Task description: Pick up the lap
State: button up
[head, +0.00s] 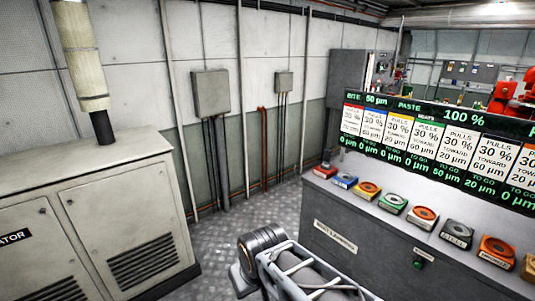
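Several ring-shaped discs sit on coloured blocks in a row along the grey bench (345,243) at right. A grey frame with a dark ribbed cylinder shows at the bottom centre; no gripper fingers are visible.
A display board (440,148) above the bench reads "PASTE 100 %" over a row of cards. A beige generator cabinet (95,220) with an exhaust pipe (84,55) stands at left. Grey boxes (210,93) hang on the wall.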

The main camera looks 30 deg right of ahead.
aim_at(326, 165)
jog(key=u, duration=0.2)
jog(key=i, duration=1.7)
jog(key=z, duration=0.6)
jog(key=i, duration=0.85)
jog(key=z, duration=1.55)
jog(key=i, duration=0.55)
jog(key=z, duration=0.45)
